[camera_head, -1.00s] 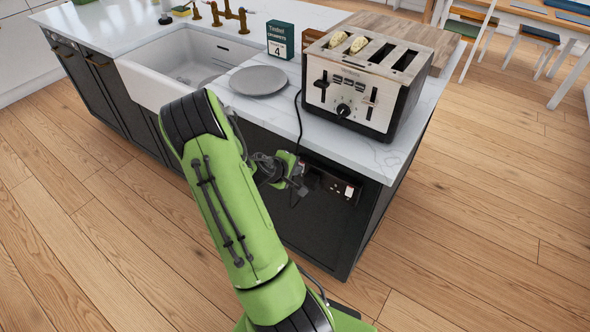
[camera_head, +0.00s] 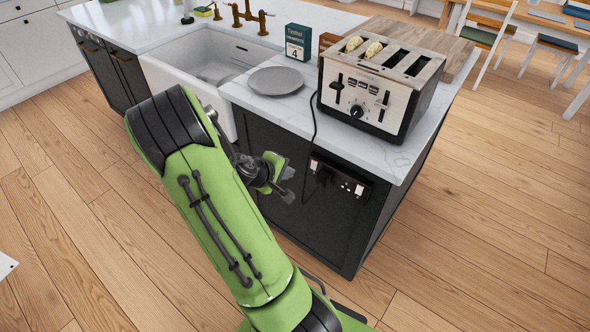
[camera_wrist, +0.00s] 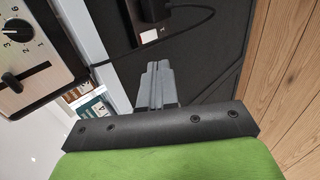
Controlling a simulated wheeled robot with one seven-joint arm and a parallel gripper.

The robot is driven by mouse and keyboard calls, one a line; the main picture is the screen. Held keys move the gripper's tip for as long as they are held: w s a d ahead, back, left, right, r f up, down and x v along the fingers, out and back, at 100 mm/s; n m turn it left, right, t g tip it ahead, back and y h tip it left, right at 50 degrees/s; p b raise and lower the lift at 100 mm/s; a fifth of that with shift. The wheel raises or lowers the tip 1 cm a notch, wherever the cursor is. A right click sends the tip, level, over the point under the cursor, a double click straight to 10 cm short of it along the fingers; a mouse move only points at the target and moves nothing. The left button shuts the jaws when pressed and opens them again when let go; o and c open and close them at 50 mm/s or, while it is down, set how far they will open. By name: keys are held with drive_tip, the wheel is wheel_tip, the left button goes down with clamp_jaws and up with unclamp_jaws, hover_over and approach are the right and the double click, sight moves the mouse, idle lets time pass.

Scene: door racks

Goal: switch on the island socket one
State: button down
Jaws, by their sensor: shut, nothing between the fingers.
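The island socket (camera_head: 345,181) is a dark double outlet plate on the black end panel, below the countertop. A black plug (camera_head: 324,175) with a cord sits in its left half. A white switch with some red (camera_head: 359,189) shows at its right end, and a small pale switch (camera_head: 314,164) at its left end. In the wrist view, part of the socket plate (camera_wrist: 146,38) shows at the top, with a white and red switch at its near end. My gripper (camera_head: 288,184) is shut and empty, left of the socket and apart from it. Its fingers also show in the wrist view (camera_wrist: 157,72).
A toaster (camera_head: 375,90) with bread stands on the counter above the socket, and its cord hangs over the edge. Wooden floor (camera_head: 460,220) is clear at the right.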

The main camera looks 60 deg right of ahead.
drive_tip(key=shift+a+r, duration=0.3)
drive_tip(key=shift+a+f+b, duration=0.15)
drive_tip(key=shift+f+b, duration=0.35)
drive_tip(key=shift+f, duration=0.3)
